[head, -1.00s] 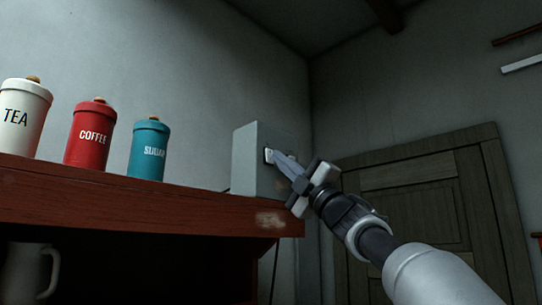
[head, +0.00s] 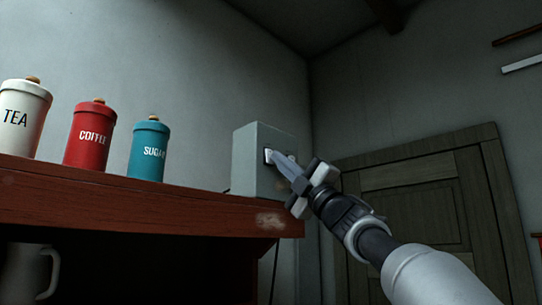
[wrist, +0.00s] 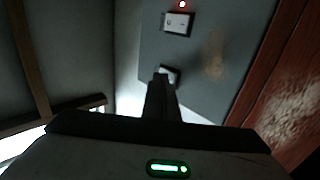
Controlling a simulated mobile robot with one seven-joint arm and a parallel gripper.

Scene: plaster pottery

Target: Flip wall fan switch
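A grey switch box (head: 252,160) stands at the right end of a red-brown wooden shelf. White switches show on its face; one switch (head: 268,155) is right at the tip of my gripper (head: 280,164). In the wrist view the box face (wrist: 215,60) fills the upper middle. One white switch (wrist: 178,22) is in clear view with a small red light above it. A second switch (wrist: 170,72) is partly hidden behind the fingertips (wrist: 161,80). The fingers look closed together, with nothing held between them. Whether the tip touches the switch is hard to tell.
The shelf (head: 120,205) carries a white TEA canister (head: 22,120), a red COFFEE canister (head: 90,135) and a teal SUGAR canister (head: 149,150), left of the box. A white jug (head: 25,270) stands below. A wooden door (head: 425,205) is at the right.

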